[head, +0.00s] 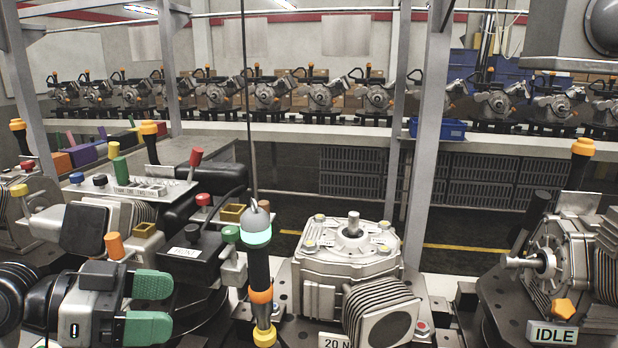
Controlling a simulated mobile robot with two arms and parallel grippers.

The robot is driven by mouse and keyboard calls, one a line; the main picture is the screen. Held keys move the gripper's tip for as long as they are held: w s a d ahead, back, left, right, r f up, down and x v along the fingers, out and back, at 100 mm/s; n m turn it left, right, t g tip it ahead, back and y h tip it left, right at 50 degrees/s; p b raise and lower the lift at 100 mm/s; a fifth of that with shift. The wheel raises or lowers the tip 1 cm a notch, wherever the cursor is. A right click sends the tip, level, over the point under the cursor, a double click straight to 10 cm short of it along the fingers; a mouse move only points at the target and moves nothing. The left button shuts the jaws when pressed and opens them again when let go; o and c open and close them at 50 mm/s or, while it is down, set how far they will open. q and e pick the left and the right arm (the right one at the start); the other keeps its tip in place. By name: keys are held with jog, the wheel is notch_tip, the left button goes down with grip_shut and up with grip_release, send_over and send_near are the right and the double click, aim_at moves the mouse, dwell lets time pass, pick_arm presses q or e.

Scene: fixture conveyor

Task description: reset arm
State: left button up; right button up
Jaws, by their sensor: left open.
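My left gripper (150,307) is at the lower left of the head view, with two green finger pads pointing right. The pads stand apart and nothing shows between them, so it is open and empty. It is in front of a fixture with a ribbed metal housing (130,215) and a black box with a white label (195,257). Whether it touches anything there is hard to tell. My right gripper is not in view.
A black power tool (260,275) with a glowing green ring hangs from a cable right of my left gripper. Another gearbox unit (560,265) with an IDLE sign is at right. Similar units line the back conveyor (300,132).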

pick_arm(q)
jog(key=s+d+f+n+y, duration=0.1)
jog(key=s+f+n+y, duration=0.15)
jog(key=f, duration=0.85)
jog(key=s+d+f+n+y, duration=0.1)
jog(key=f+n+y, duration=0.2)
jog(key=f, duration=0.7)
jog(key=s+a+f+n+g+y, duration=0.25)
jog(key=s+f+n+y, duration=0.45)
jog(key=s+f, duration=0.65)
notch_tip(320, 180, down, 28)
jog(key=s+m+b, duration=0.1)
jog(key=m+b, duration=0.1)
jog(key=b, duration=0.1)
jog(key=s+a+f+g+b, duration=0.1)
jog(key=s+a+f+b, duration=0.1)
jog(key=s+f, duration=1.4)
notch_tip(320, 180, down, 3)
jog(key=shift+s+a+f+g+y+b, duration=0.15)
jog(key=shift+s+a+g+y+b, duration=0.25)
jog(key=shift+a, duration=0.5)
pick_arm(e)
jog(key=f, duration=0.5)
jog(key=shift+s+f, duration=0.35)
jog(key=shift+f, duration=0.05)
